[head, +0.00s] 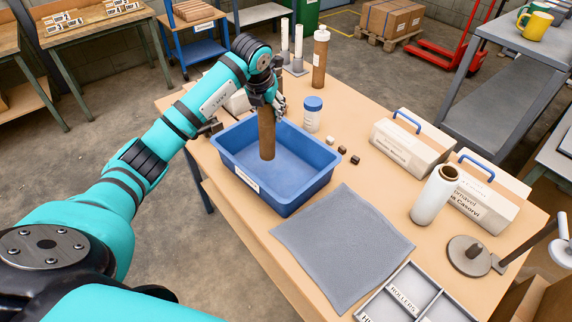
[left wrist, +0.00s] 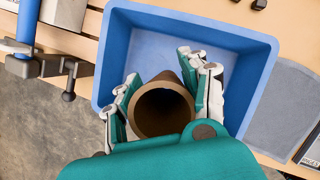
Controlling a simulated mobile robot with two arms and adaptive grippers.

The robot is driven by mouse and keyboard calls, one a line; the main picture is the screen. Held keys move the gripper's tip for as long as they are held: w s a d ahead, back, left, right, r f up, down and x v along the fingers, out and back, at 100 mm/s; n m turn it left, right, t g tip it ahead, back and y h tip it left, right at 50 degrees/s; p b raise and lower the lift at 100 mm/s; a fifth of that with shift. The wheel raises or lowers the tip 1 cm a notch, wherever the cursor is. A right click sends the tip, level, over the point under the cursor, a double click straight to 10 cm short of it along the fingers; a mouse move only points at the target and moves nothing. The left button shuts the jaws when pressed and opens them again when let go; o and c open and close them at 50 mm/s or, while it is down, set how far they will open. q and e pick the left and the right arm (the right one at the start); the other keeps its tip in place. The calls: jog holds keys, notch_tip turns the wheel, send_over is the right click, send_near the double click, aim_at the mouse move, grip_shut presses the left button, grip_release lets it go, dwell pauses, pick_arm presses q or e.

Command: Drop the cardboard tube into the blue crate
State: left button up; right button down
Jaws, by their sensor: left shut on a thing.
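The brown cardboard tube (head: 266,134) hangs upright in my left gripper (head: 268,107), which is shut on its upper part. In the head view its lower end appears over the inside of the blue crate (head: 294,199); I cannot tell whether it touches the floor. In the left wrist view I look down the tube's open end (left wrist: 163,109), with the fingers of my left gripper (left wrist: 163,88) on both sides. The crate (left wrist: 262,75) lies beneath it and holds nothing else that I can see. My right gripper is not in view.
A grey mat (head: 342,245) lies in front of the crate. A blue-lidded jar (head: 312,115) and small blocks (head: 342,150) stand behind it. A divided tray (head: 408,297) is at the front.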

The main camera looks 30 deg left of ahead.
pick_arm(q)
notch_tip(320, 180, down, 6)
jog(key=b, duration=0.3)
jog(key=shift+r, duration=0.15)
jog(key=o, duration=1.4)
jog(key=shift+c, duration=0.2)
jog(key=a+v, duration=0.1)
jog(key=v, duration=1.1)
jog(key=shift+d, duration=0.45)
